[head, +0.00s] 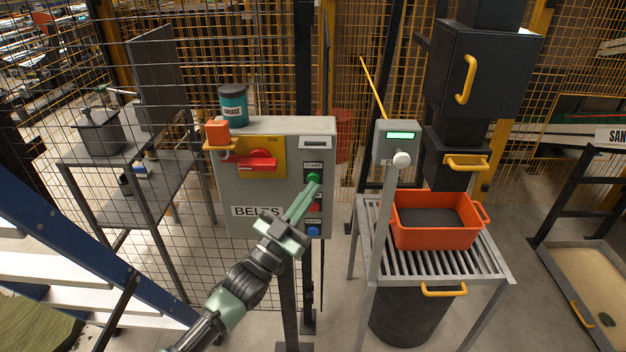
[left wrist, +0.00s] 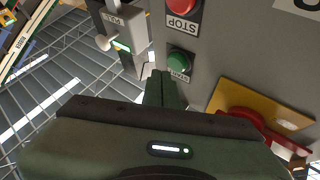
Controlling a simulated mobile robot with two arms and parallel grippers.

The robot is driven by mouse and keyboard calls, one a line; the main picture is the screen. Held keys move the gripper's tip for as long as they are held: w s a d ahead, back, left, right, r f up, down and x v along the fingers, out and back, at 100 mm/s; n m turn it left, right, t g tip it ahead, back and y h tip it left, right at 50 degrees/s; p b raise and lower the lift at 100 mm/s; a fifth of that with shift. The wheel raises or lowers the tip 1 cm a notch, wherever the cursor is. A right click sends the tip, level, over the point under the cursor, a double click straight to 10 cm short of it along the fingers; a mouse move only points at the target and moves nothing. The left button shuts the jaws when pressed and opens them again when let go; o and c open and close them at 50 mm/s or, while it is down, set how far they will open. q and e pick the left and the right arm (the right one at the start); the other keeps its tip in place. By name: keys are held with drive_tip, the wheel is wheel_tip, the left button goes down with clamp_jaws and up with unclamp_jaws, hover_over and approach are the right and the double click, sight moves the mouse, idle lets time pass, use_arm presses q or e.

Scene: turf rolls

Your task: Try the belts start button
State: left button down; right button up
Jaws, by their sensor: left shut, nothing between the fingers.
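The grey belts control box (head: 232,192) stands ahead, labelled BELTS. Its green start button (head: 312,177) is at the upper right of the front, under a START label, and also shows in the left wrist view (left wrist: 181,65). The red stop button (left wrist: 183,5) sits beside it; in the head view it is partly hidden by my fingers. My left gripper (head: 314,188) is shut and empty, its fingertips close to the start button. In the left wrist view the fingertips (left wrist: 160,76) appear just beside the button; I cannot tell if they touch. My right gripper is not in view.
A red rotary switch (head: 258,162) on a yellow plate, an orange padlock (head: 218,132) and a blue reset button (head: 313,231) are on the box. A grease tin (head: 233,105) stands on top. A post with a grey box (head: 397,138) and an orange tub (head: 435,233) stand right.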

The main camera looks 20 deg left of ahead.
use_arm(q)
drive_tip(key=shift+w, duration=0.15)
drive_tip(key=shift+w+a, duration=0.1)
drive_tip(key=shift+w, duration=0.2)
drive_tip(key=shift+w+a+b, duration=0.15)
drive_tip(key=shift+w+b, duration=0.25)
drive_tip(key=shift+b, duration=0.1)
idle(0.6)
drive_tip(key=shift+s, duration=0.1)
drive_tip(key=shift+s+d+p, duration=0.25)
drive_tip(key=shift+s+p, duration=0.25)
drive_tip(key=shift+s, duration=0.25)
drive_tip(key=s+p, duration=0.1)
drive_tip(key=s, duration=0.1)
drive_tip(key=s+d+p, duration=0.1)
drive_tip(key=s, duration=0.1)
drive_tip(key=shift+s+d, duration=0.2)
drive_tip(key=shift+s, duration=0.2)
